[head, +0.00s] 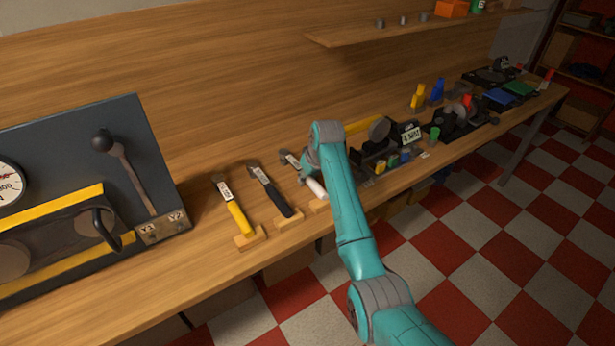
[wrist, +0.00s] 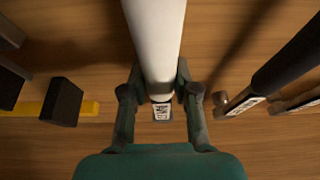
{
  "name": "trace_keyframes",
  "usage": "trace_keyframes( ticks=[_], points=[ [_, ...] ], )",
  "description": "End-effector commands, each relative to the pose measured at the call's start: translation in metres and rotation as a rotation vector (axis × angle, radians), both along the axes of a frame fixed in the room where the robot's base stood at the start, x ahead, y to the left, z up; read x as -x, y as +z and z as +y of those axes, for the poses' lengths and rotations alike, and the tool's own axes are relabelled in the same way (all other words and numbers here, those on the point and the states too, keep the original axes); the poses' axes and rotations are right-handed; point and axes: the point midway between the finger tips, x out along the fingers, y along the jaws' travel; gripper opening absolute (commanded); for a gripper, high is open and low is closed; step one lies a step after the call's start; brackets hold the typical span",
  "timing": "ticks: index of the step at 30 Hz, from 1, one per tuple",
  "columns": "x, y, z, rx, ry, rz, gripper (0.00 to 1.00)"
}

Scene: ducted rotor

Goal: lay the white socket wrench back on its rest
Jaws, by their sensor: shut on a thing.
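The white socket wrench (head: 316,187) has a white handle and a labelled dark head end (head: 290,159) that shows left of my gripper in the head view. My gripper (head: 308,168) is shut on it. In the wrist view the white handle (wrist: 154,35) runs from the top edge down between my two fingers (wrist: 161,98), and its label (wrist: 162,111) shows just past them. A wooden rest block (head: 320,205) shows below the handle's end at the table's front edge. My arm hides part of this spot, and I cannot tell whether the wrench touches the block.
A dark gauge panel (head: 135,150) stands farther left. A dark fixture (head: 372,150) with a yellow bar stands close right, with more small parts beyond.

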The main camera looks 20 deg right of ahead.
Motion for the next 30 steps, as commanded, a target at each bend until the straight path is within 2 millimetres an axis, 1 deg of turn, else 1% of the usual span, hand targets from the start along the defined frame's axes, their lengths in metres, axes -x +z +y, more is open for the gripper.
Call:
trace_keyframes(
  ticks=[4,5,6,8,9,16,20,23,26,30],
  points=[
    [0.000,0.001,0.000,-0.001,0.000,-0.002,0.00],
    [0.000,0.001,0.000,-0.001,0.000,-0.002,0.32],
    [0.000,0.001,0.000,-0.001,0.000,-0.002,0.42],
    [0.000,0.001,0.000,-0.001,0.000,-0.002,0.57],
    [0.000,0.001,0.000,0.000,0.000,-0.001,0.59],
    [0.000,-0.001,0.000,0.000,0.000,0.001,0.59],
    [0.002,0.004,-0.001,0.000,0.000,0.001,0.59],
    [0.005,0.015,-0.002,0.000,0.000,-0.002,0.59],
    [0.011,0.031,-0.004,0.000,0.000,-0.002,0.59],
    [0.021,0.058,-0.008,0.000,0.000,-0.004,0.59]
  ],
)
